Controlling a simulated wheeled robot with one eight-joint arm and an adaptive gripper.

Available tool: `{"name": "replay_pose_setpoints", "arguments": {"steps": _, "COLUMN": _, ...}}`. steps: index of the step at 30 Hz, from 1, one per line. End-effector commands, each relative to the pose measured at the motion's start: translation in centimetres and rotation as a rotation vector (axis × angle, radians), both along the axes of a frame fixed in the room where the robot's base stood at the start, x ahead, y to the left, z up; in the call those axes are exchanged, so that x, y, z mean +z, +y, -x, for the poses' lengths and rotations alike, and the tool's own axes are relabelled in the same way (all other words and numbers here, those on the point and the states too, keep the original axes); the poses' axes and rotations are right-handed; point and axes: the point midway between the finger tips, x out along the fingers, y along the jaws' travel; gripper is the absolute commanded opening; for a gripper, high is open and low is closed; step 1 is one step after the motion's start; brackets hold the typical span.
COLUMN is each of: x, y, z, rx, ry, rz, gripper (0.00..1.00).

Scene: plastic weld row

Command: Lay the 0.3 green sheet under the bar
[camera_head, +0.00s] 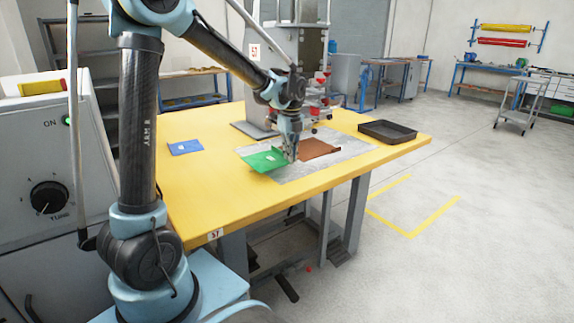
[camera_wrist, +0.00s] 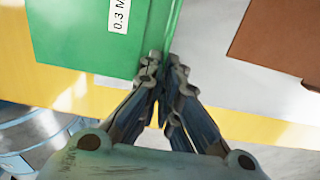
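The green sheet (camera_head: 262,161) lies over the left part of a grey plate on the yellow table. In the wrist view the green sheet (camera_wrist: 85,40) carries a white label reading 0.3. My gripper (camera_head: 291,157) is at the sheet's right edge. In the wrist view my gripper (camera_wrist: 163,62) has its fingertips closed on a raised green edge. I cannot tell whether the sheet is lifted or resting. A grey machine (camera_head: 298,45) stands at the table's back; my arm partly covers it, and I cannot make out the bar.
A brown sheet (camera_head: 318,148) lies on the grey plate (camera_head: 345,157), just right of my gripper. A blue sheet (camera_head: 186,147) lies at the left on the yellow table (camera_head: 215,190). A black tray (camera_head: 388,131) sits at the right. The table front is clear.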

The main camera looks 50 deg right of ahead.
Motion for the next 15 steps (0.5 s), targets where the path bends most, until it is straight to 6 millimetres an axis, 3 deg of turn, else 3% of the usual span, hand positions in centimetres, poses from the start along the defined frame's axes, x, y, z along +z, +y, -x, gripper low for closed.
{"name": "replay_pose_setpoints", "arguments": {"steps": 9, "x": -3.6, "y": 0.0, "z": 0.0, "rx": 0.001, "ry": 0.0, "rz": 0.0, "gripper": 0.0}}
{"name": "replay_pose_setpoints", "arguments": {"steps": 15, "x": -4.0, "y": 0.1, "z": 0.0, "rx": 0.001, "ry": 0.0, "rz": 0.0, "gripper": 0.0}}
